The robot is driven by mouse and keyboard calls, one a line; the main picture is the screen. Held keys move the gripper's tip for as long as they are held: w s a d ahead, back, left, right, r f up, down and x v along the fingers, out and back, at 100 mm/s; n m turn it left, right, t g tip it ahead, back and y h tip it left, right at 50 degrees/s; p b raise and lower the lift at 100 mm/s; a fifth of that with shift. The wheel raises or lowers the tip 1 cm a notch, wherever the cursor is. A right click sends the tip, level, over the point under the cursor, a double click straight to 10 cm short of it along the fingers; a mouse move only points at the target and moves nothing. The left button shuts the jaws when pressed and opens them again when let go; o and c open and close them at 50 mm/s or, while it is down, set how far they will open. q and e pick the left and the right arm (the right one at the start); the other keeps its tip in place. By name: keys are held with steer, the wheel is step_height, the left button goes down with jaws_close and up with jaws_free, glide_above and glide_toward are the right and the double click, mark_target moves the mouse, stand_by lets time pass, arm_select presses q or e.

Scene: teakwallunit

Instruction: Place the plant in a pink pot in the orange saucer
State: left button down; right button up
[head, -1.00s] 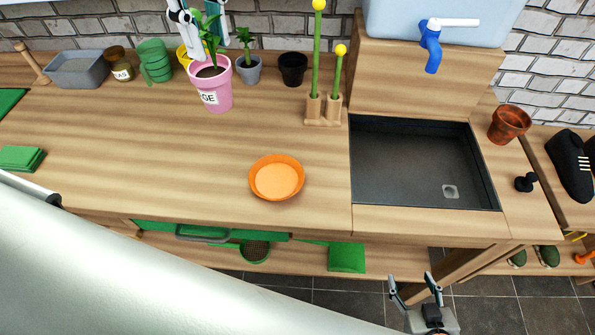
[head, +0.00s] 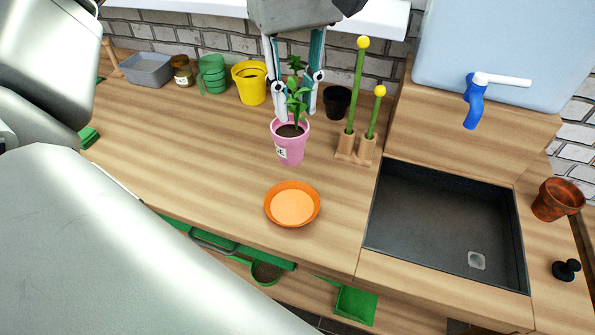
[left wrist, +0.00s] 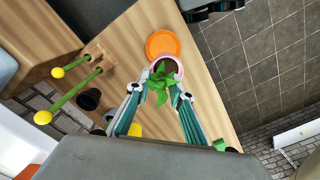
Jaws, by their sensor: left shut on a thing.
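The plant in a pink pot (head: 291,152) is upright, with green leaves and a white label on the pot. My left gripper (head: 297,115) comes down from above, its fingers shut on the pink pot at its rim. The orange saucer (head: 293,205) lies empty on the wooden counter, in front of the pot and apart from it. In the left wrist view the pink pot (left wrist: 164,61) shows between the fingertips, partly hidden by leaves, with the orange saucer (left wrist: 166,42) just beyond it. I cannot tell exactly how high the pot is. My right gripper is not clearly seen.
A wooden holder (head: 355,150) with two tall yellow-tipped stems stands right of the pot, near the dark sink (head: 440,230). A black pot (head: 337,102) and a yellow pot (head: 250,84) stand behind. The counter around the saucer is clear.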

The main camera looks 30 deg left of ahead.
mark_target(296, 145)
arm_select(q)
step_height(296, 145, down, 9)
steer(key=shift+f+b, duration=0.15)
steer(key=shift+b, duration=0.25)
step_height(296, 145, down, 5)
arm_select(e)
steer(key=shift+s+f, duration=0.25)
steer(key=shift+f, duration=0.7)
arm_select(q)
steer(key=shift+f, duration=0.1)
steer(key=shift+f+b, duration=0.15)
steer(key=shift+b, duration=0.15)
steer(key=c, duration=1.8)
jaws_free()
arm_select(e)
steer(key=shift+f, duration=0.1)
